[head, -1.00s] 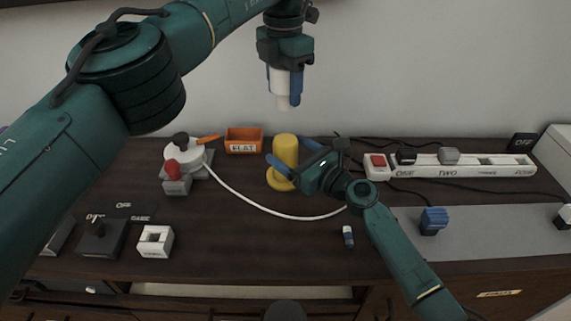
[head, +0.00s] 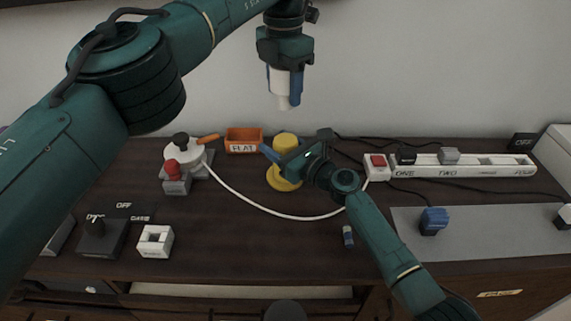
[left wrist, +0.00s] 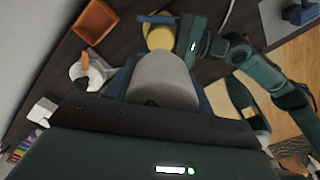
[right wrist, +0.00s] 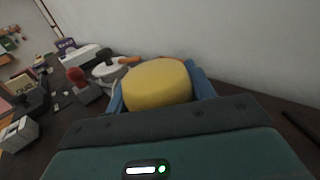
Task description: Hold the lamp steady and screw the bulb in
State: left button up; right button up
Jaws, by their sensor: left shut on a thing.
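The lamp is a yellow post (head: 286,141) on a round yellow foot, upright at the back of the dark desk. A pale bulb (head: 282,99) hangs upright in my left gripper (head: 285,80), well above the lamp and apart from it. In the left wrist view the bulb (left wrist: 163,80) lies between the blue fingers. My right gripper (head: 288,153) is at the upper part of the post. In the right wrist view its blue fingers (right wrist: 160,92) stand apart on either side of the yellow top (right wrist: 157,84); firm contact cannot be made out.
An orange tray (head: 243,141) stands left of the lamp, beside a white round device (head: 183,153) and a red-knobbed block (head: 175,178). A white power strip (head: 470,169) lies to the right. A white cable (head: 262,207) crosses the desk in front of the lamp.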

aim_at(284, 109)
jog(key=c, duration=0.9)
pick_arm(q)
jog(key=shift+f, duration=2.5)
jog(key=shift+f, duration=0.15)
jog(key=shift+f, duration=0.75)
jog(key=shift+f, duration=0.5)
